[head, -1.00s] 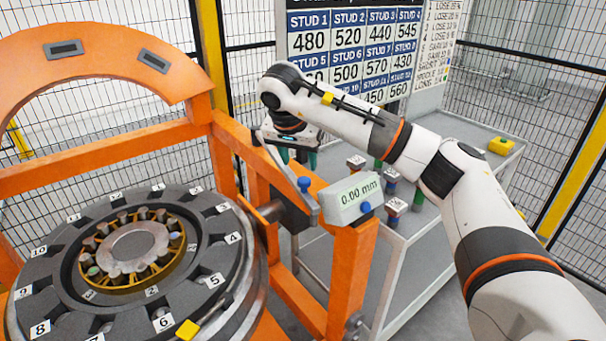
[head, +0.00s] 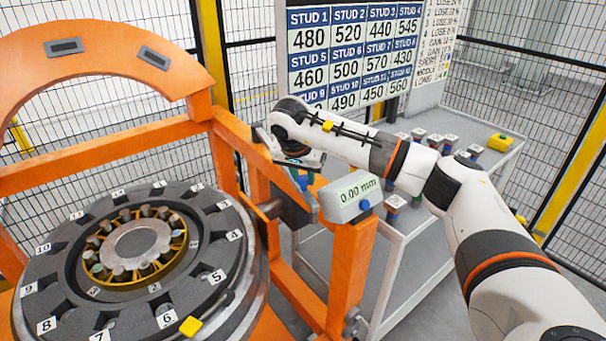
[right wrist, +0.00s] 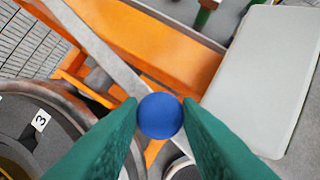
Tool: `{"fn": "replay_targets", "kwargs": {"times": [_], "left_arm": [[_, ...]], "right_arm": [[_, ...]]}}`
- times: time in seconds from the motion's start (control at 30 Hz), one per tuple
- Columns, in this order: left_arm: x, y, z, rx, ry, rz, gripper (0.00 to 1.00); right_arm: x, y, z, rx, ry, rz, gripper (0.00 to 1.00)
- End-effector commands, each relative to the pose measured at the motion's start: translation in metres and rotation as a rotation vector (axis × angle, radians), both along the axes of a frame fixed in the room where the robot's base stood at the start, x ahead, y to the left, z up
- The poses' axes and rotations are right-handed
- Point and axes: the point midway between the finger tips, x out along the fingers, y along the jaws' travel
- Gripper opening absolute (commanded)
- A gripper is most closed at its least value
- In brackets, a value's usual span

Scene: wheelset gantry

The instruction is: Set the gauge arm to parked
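The gauge arm (head: 290,200) is a dark grey bar on the orange gantry frame, beside the turned wheelset, with a blue ball knob (head: 304,183). A gauge box (head: 352,197) reading 0.00 mm sits just right of it. My right gripper (head: 302,181) is over the knob, pointing down. In the right wrist view the green fingers (right wrist: 161,112) flank the blue knob (right wrist: 160,116), and both tips meet its sides, so they look shut on it. The pale gauge box (right wrist: 262,80) also shows there. My left gripper is out of view.
The wheelset (head: 135,270) with numbered positions lies at left under an orange arch (head: 110,50). A grey cart (head: 440,220) with several studs stands behind my right arm. A stud board (head: 350,60) and wire fencing are at the back.

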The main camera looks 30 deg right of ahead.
Motion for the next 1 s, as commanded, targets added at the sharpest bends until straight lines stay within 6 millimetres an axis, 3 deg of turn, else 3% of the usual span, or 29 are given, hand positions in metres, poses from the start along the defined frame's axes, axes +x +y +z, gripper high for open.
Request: {"fn": "replay_targets", "kwargs": {"times": [0.03,0.1,0.27,0.7,1.0], "left_arm": [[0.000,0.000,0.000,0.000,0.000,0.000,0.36],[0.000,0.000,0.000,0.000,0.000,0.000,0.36],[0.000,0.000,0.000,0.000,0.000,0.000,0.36],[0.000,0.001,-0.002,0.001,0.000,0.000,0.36],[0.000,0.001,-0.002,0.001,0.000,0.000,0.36]], "right_arm": [[0.000,0.000,0.000,0.000,0.000,0.000,0.11],[0.000,0.000,0.000,0.000,0.000,0.000,0.00],[0.000,-0.003,0.000,0.000,0.000,0.003,0.00],[-0.004,-0.092,0.001,0.002,0.001,0.218,0.00],[-0.004,-0.104,0.001,-0.004,-0.003,0.250,0.00]]}}
